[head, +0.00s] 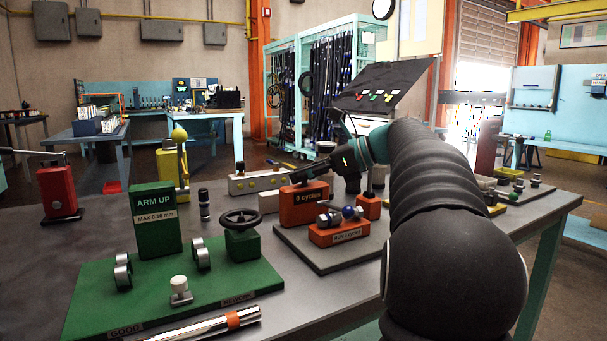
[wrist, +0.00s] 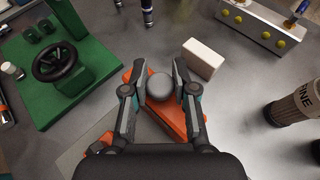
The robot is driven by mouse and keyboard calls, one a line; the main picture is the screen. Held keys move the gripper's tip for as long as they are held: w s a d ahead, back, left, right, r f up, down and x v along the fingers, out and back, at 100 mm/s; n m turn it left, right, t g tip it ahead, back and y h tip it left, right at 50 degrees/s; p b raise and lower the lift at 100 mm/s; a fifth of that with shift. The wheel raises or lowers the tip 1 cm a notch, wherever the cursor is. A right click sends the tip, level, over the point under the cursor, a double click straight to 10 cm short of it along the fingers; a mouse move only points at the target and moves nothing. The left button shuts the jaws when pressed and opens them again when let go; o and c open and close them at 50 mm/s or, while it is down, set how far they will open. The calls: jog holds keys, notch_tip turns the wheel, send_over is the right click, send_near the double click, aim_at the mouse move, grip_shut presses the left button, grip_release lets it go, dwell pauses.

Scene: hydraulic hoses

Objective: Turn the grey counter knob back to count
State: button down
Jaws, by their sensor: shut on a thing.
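The grey counter knob (wrist: 160,87) is a round knob on top of an orange counter block (wrist: 144,74). In the head view my gripper (head: 305,173) reaches down onto the top of the block, and the knob is hidden there. I cannot tell which mark the knob points to.
A green fixture with a black handwheel (head: 241,218) and an "ARM UP" sign (head: 155,219) stands to the left. A white block (wrist: 203,59) lies close to the counter. A smaller orange block (head: 339,230) with fittings sits in front. Dark cylinders (wrist: 293,109) stand at right.

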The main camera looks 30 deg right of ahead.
jog(key=c, duration=0.9)
grip_release()
jog(key=shift+d, duration=0.1)
jog(key=v, duration=1.1)
jog(key=shift+s+d+r, duration=0.2)
jog(key=shift+s+r, duration=0.05)
jog(key=shift+s, duration=0.05)
